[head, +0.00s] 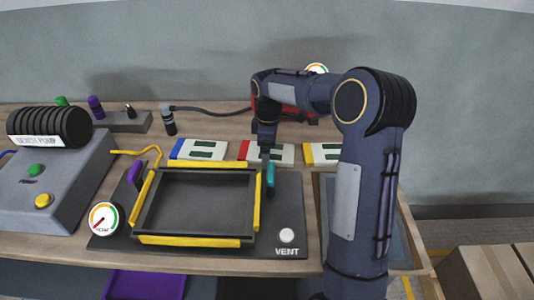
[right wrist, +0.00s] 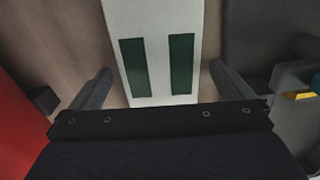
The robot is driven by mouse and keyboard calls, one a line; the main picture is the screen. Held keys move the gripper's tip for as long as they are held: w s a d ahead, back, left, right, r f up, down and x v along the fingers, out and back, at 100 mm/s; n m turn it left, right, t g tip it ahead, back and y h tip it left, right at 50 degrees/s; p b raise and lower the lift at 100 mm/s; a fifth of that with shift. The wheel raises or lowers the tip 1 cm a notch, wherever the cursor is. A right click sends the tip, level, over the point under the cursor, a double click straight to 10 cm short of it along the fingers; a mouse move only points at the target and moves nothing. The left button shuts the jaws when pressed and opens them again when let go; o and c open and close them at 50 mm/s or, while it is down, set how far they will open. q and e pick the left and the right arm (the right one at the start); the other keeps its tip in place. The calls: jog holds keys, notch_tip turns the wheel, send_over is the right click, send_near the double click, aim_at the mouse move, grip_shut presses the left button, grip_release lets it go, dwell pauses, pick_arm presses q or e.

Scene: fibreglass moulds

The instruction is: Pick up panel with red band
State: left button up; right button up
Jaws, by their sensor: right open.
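The panel with red band (head: 284,154) lies flat on the bench behind the black mould, in the middle of a row of three. It is white with dark green strips and a red band at its left end. My right gripper (head: 266,160) is over it, pointing down, and hides part of it. In the right wrist view, a white panel with two green strips (right wrist: 158,85) lies between the spread fingers of my right gripper (right wrist: 158,92). No band shows there, and I cannot tell the height above it. My left gripper is out of view.
A blue-banded panel (head: 204,150) lies left and a yellow-banded panel (head: 323,154) right. The mould tray (head: 195,203) with yellow edges stands in front, with a teal piece (head: 271,174) near its right edge. A red object (head: 300,114) is behind; the bench pump (head: 45,165) is left.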

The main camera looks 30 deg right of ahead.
jog(key=shift+c, duration=0.4)
jog(key=c, duration=1)
